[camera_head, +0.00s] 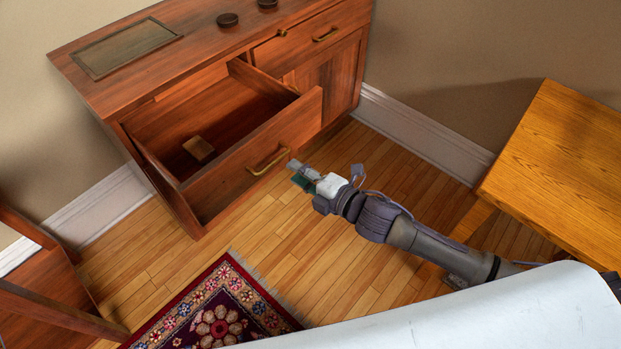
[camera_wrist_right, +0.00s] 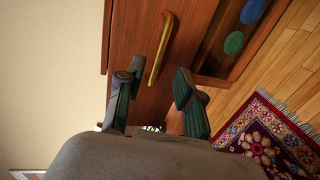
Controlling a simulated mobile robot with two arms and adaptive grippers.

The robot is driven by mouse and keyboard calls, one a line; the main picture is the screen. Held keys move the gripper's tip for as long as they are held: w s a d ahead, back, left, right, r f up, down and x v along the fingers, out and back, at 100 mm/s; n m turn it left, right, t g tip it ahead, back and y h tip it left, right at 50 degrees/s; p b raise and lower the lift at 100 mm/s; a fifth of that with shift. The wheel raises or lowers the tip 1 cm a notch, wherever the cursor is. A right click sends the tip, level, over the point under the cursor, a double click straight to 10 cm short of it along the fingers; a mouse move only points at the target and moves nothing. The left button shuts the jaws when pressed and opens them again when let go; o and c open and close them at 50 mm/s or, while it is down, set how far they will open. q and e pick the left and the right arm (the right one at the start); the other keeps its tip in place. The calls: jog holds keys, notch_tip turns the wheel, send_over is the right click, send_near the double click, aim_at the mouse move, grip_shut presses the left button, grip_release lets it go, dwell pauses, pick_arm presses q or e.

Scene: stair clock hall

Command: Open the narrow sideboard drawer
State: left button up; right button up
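The reddish wooden sideboard (camera_head: 215,42) stands against the wall. Its left drawer (camera_head: 240,172) is pulled out and holds a small wooden block (camera_head: 199,148). Its right drawer (camera_head: 310,38) is shut and has a brass handle (camera_head: 325,34). I cannot tell for sure which drawer is the narrow one. My right gripper (camera_head: 299,173) is just in front of the open drawer's brass handle (camera_head: 269,160). In the right wrist view my right gripper (camera_wrist_right: 158,95) has its fingers apart, with a brass handle (camera_wrist_right: 160,48) beyond them. My left gripper is not in view.
A yellow wooden table (camera_head: 560,165) stands at the right. A patterned rug (camera_head: 222,312) lies on the floor at the front, with a dark red wooden piece (camera_head: 45,285) to its left. Two dark knobs (camera_head: 228,19) sit on the sideboard top. Floor between is clear.

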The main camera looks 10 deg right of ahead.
jog(key=v, duration=0.4)
dwell(0.4)
jog(key=s+d+f+m+g+h, duration=0.1)
jog(key=s+d+f+m+h, duration=0.25)
jog(key=f, duration=0.55)
jog(key=s+d+f+m+g+h, duration=0.1)
jog(key=d+f+m+g+h, duration=0.1)
jog(key=d+f+m, duration=0.5)
jog(key=s+d+f+m+g+h, duration=0.1)
jog(key=s+f+m+h, duration=0.25)
jog(key=f, duration=0.75)
jog(key=s+f+m+g, duration=0.35)
jog(key=s+f, duration=0.35)
jog(key=s, duration=0.3)
jog(key=s+f+m+g, duration=0.3)
jog(key=s+f+m, duration=0.25)
jog(key=s, duration=0.45)
pick_arm(q)
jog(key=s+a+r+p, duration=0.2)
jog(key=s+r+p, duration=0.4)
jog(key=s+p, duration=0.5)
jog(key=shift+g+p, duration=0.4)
jog(key=shift+p, duration=0.85)
pick_arm(e)
jog(key=s+d+r+g, duration=0.1)
jog(key=s+r, duration=0.3)
jog(key=s, duration=0.8)
jog(key=shift+s+d+r, duration=0.2)
jog(key=shift+d+r, duration=0.2)
jog(key=shift+d, duration=0.1)
